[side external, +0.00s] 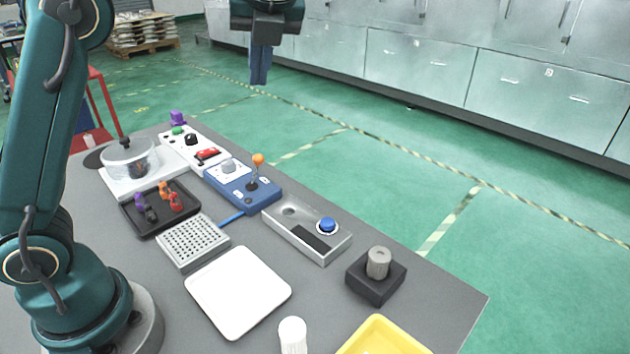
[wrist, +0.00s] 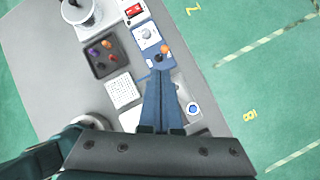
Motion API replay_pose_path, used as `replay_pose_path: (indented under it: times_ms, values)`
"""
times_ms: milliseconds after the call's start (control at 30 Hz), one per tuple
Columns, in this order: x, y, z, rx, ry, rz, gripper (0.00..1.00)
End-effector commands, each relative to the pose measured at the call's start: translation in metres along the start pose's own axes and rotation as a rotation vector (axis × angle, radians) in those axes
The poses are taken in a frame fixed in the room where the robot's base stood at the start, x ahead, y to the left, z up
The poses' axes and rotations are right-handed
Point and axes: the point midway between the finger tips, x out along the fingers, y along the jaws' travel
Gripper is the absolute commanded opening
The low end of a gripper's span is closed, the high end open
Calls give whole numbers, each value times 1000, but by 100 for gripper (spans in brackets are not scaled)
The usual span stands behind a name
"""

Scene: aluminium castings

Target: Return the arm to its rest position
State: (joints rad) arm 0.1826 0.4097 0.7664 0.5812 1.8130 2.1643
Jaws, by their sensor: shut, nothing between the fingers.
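My gripper (side external: 260,68) hangs at the top of the side external view, high above and beyond the far edge of the table. Its blue fingers are together with nothing between them. In the wrist view the shut fingers (wrist: 160,85) point down over the table. My arm stands at the left of the side external view. The grey table (side external: 420,310) carries the work items, and none of them touches my gripper.
On the table are a pot (side external: 128,158), a dark tray with small coloured parts (side external: 133,215), a blue joystick box (side external: 268,192), a perforated block (side external: 193,243), a white tray (side external: 238,290), a black block with a grey cylinder (side external: 375,290) and a yellow tray (side external: 380,338). Air around the gripper is clear.

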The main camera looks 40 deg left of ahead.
Motion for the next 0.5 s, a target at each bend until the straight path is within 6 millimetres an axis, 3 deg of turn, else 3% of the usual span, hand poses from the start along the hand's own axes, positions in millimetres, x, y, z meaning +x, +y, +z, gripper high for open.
replay_pose_path:
  times_ms: [33,267,500]
  values:
    - [-7,13,0,-62,7,-26,0]
    - [-20,54,-23,-415,79,-141,0]
    - [-15,85,-71,-875,226,-224,0]
